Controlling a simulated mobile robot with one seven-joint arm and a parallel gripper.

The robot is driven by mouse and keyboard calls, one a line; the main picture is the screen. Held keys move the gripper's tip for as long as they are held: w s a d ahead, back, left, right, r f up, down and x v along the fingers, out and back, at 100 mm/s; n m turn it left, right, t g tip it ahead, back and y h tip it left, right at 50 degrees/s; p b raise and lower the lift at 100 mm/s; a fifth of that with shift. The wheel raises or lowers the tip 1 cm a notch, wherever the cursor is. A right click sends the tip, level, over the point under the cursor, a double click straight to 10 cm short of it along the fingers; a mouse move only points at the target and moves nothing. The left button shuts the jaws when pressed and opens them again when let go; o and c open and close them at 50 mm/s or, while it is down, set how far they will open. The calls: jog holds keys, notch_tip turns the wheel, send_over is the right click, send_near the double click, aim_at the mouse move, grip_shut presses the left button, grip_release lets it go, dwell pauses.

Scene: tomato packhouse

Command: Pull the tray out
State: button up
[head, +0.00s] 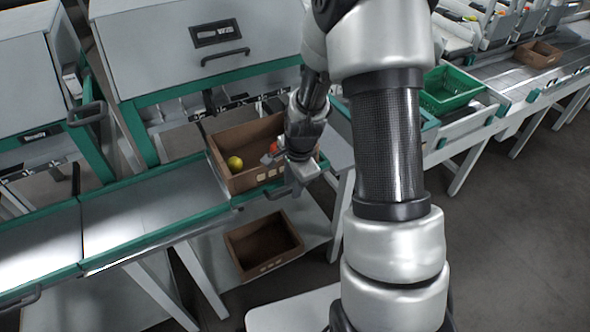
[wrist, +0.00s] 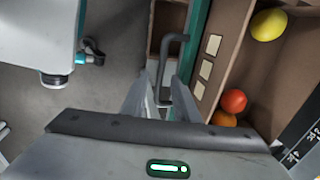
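The tray is a green-edged pull-out section (head: 245,197) of the grey bench with a brown crate on it. Its dark bar handle (wrist: 164,65) sticks out from the green edge (wrist: 197,35) in the wrist view; in the head view it is partly hidden by my gripper. My gripper (wrist: 163,78) is at the handle, pointing along it from one end. Its two fingers are apart, with the bar between their tips. A gap shows beside the bar, so I see no firm grip. In the head view my gripper (head: 296,172) is at the crate's right front.
The brown crate (head: 250,181) holds a yellow tomato (head: 235,163) and red and orange ones (wrist: 234,100). An empty brown crate (head: 263,246) sits on the shelf below. A green crate (head: 449,88) stands on the right bench. Floor in front is free.

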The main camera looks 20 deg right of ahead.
jog(key=s+r+p, duration=0.3)
jog(key=r, duration=1.3)
jog(key=shift+d+r, duration=0.35)
jog(key=shift+s, duration=0.1)
jog(key=s+a+r+n+t, duration=0.2)
jog(key=s+r+n, duration=0.6)
jog(key=s, duration=0.1)
jog(key=s+a+r+n+t, duration=0.1)
jog(key=s+a+r+n, duration=0.1)
jog(key=s+r+n, duration=0.65)
notch_tip(320, 180, up, 14)
jog(key=p, duration=1.4)
jog(key=shift+f+m, duration=0.25)
jog(key=shift+m, duration=0.1)
